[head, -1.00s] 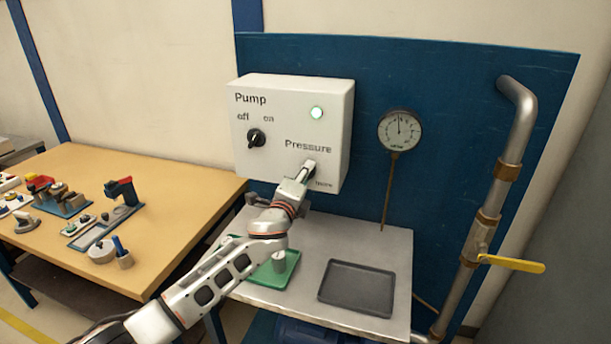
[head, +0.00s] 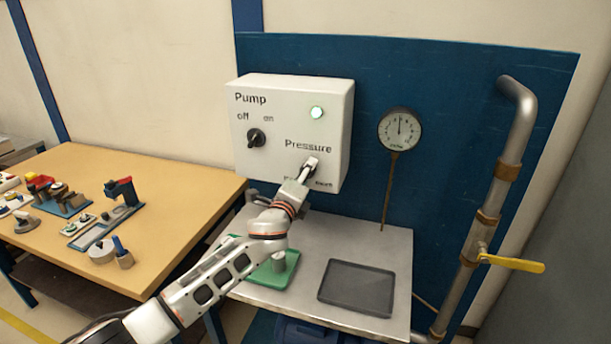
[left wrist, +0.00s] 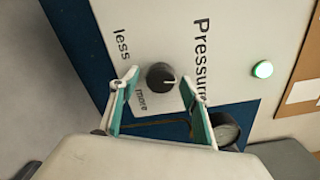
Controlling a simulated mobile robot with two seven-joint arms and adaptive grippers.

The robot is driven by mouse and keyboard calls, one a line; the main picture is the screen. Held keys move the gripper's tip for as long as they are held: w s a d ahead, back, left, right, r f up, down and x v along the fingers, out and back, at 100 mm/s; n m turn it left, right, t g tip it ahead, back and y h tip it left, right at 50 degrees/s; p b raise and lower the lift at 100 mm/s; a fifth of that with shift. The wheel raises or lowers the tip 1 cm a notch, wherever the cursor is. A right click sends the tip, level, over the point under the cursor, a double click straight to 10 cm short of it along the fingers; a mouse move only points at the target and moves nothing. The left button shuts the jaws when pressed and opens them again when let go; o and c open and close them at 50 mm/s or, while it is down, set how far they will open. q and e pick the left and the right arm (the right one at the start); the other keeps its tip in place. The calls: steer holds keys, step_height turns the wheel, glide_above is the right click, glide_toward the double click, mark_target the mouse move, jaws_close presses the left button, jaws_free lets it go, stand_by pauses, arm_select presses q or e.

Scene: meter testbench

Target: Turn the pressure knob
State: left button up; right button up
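The black pressure knob (left wrist: 161,76) is on the white pump panel (head: 290,115), under the word "Pressure". Its white pointer mark points right in the left wrist view. My left gripper (left wrist: 158,82) is open in front of it, with one green-lined finger on each side and visible gaps to the knob. In the head view the gripper (head: 307,168) largely covers the knob. The round pressure gauge (head: 400,129) right of the panel has its needle pointing about straight up. My right gripper is in neither view.
A black pump switch (head: 256,138) and a lit green lamp (head: 316,112) are on the panel. Below, a metal bench (head: 310,235) holds a green tray (head: 262,284) and a dark tray (head: 357,287). A pipe with a yellow valve handle (head: 513,263) stands at the right.

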arm_select(q)
steer(key=v, duration=1.2)
stand_by(0.4)
steer(key=s+a+f+n+g, duration=0.1)
steer(key=s+a+f+n, duration=0.1)
steer(key=s+f+n, duration=0.35)
steer(key=s+a+f+n+g+y, duration=0.1)
steer(key=s+a+f+n, duration=0.15)
steer(key=f, duration=0.65)
steer(key=s+a+f+n+g, duration=0.2)
steer(key=s+f+n, duration=0.1)
steer(key=s+f, duration=0.3)
steer(key=s+a+f+n+g+y, duration=0.1)
steer(key=s+a+f+n, duration=0.4)
steer(key=s+f, duration=0.3)
steer(key=s+a+f+n+g+y, duration=0.1)
steer(key=s+a+f+n, duration=0.5)
steer(key=s+f, duration=0.3)
steer(key=s+a, duration=0.1)
steer(key=s, duration=0.3)
steer(key=shift+s+f+g+y, duration=0.15)
steer(key=shift+s+g+y, duration=0.15)
steer(key=shift+g, duration=0.1)
steer(key=shift+a, duration=0.1)
